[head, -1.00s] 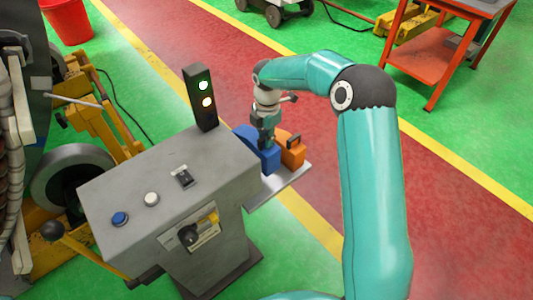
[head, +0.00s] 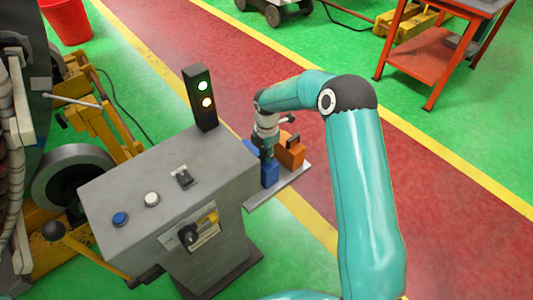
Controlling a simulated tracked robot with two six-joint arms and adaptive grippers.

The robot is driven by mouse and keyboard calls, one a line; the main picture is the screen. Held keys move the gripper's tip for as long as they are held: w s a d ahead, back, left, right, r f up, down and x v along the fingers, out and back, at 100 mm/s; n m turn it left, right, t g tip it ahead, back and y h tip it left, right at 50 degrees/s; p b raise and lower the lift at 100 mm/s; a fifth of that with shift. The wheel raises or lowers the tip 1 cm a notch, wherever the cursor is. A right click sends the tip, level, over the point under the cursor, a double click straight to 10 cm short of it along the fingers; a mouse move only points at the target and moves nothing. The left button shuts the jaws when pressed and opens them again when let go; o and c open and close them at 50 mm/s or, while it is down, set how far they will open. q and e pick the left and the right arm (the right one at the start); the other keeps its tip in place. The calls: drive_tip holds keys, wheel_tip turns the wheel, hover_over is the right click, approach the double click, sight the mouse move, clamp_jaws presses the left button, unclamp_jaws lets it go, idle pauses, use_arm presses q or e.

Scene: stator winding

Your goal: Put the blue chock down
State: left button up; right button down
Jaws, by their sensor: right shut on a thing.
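The blue chock (head: 270,174) is at the small grey shelf on the side of the console, left of the orange chock (head: 291,152). My right gripper (head: 267,153) points down and is shut on the blue chock, hiding its upper middle part. The chock's lower end is at or just above the shelf; I cannot tell whether it touches. The orange chock stands on the shelf with its handle up, close beside the gripper. My left gripper is not in view.
The grey shelf (head: 283,187) is narrow, with bare plate at its front. The grey console (head: 215,160) stands directly left, with a signal light (head: 201,98) on its back corner, close to my arm. An orange table (head: 437,60) stands at the back right.

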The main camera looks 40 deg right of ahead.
drive_tip(key=c, duration=1.1)
unclamp_jaws()
wheel_tip(320, 180, up, 12)
drive_tip(key=shift+s+r, duration=0.1)
drive_tip(key=shift+s, duration=0.05)
